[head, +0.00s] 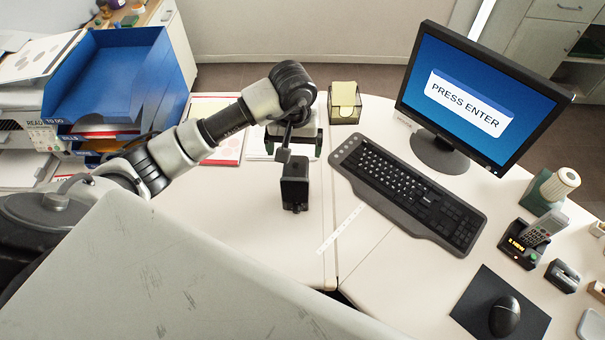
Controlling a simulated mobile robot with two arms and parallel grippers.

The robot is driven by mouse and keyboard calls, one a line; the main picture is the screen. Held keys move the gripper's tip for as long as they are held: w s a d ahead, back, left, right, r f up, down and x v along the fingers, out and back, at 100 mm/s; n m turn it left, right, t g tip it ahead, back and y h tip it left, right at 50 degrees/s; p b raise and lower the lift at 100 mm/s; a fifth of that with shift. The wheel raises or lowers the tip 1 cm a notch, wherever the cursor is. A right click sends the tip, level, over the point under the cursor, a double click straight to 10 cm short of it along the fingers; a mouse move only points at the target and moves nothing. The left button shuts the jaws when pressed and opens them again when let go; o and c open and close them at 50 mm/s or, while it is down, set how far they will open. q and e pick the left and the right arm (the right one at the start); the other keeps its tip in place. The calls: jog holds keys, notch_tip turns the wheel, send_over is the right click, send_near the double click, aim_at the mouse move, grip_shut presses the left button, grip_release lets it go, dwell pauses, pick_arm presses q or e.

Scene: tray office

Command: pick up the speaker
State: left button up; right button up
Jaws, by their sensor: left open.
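A small black box-shaped thing, which looks like the speaker (295,188), stands on the white desk left of the keyboard. My left arm reaches in from the left, and its wrist bends down over the desk. My left gripper (294,148) is open just behind and above the black box in the picture. Nothing shows between its fingers. The gap between gripper and box is hard to judge, and I cannot tell if they touch. My right gripper is not in view.
A keyboard (408,193) and a monitor (475,95) stand to the right. A note holder (344,104) is behind the gripper, blue trays (115,75) at the left. A phone (537,232) and a mouse (504,316) are at the right. Bare desk lies in front of the box.

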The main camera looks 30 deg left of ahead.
aim_at(296, 164)
pick_arm(q)
jog(key=shift+s+f, duration=0.15)
jog(key=shift+f, duration=0.5)
jog(key=shift+s+f, duration=0.15)
jog(key=shift+f, duration=0.85)
jog(key=f, duration=0.1)
jog(key=f+p, duration=0.1)
jog(key=f, duration=0.1)
jog(key=f+p, duration=0.1)
jog(key=f, duration=0.1)
jog(key=shift+w+d, duration=0.1)
jog(key=shift+w, duration=0.2)
jog(key=shift+f, duration=0.3)
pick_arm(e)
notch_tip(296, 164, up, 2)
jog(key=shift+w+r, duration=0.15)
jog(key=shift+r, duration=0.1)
pick_arm(q)
jog(key=shift+c, duration=0.4)
jog(key=c, duration=1.7)
jog(key=shift+w+r, duration=0.1)
jog(key=shift+w, duration=0.05)
grip_shut()
jog(key=shift+r, duration=0.15)
